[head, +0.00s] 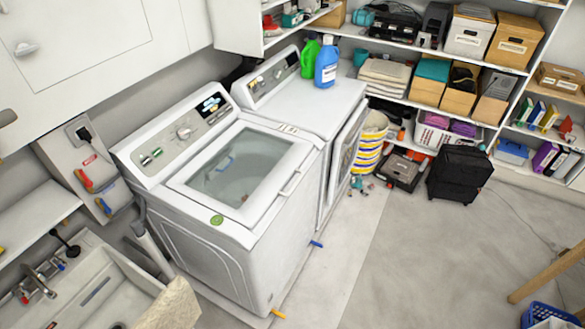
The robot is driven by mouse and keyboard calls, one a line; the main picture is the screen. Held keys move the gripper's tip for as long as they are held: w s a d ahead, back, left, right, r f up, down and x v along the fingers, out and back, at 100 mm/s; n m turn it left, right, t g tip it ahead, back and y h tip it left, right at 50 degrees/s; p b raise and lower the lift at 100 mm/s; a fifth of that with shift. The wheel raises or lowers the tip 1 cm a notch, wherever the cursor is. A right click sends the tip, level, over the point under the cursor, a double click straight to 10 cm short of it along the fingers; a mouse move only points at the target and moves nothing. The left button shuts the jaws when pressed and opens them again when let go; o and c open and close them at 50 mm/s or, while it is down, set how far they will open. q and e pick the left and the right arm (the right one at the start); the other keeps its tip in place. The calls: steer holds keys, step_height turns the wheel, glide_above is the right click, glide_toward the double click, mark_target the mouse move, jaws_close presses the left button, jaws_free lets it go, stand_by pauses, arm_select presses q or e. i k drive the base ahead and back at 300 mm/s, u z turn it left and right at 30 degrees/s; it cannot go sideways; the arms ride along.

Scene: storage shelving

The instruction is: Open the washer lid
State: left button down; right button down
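The white top-loading washer (225,258) stands in the middle of the head view, turned at an angle. Its lid (178,183) is shut and has a large glass window (232,168), with the drum dimly visible through it. A light handle (291,183) runs along the lid's right edge. The control panel (190,130) with knobs and a lit display is at the back of the washer. Neither of my grippers shows in this view.
A dryer (300,108) stands against the washer's far side, with green (309,58) and blue (326,62) bottles on top. A sink (95,285) is at the lower left. Shelving (425,72) fills the back. The floor (400,260) right of the washer is clear.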

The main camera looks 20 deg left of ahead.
mark_target(247, 217)
steer(key=u, duration=0.25)
steer(key=i, duration=0.4)
steer(key=u, duration=0.5)
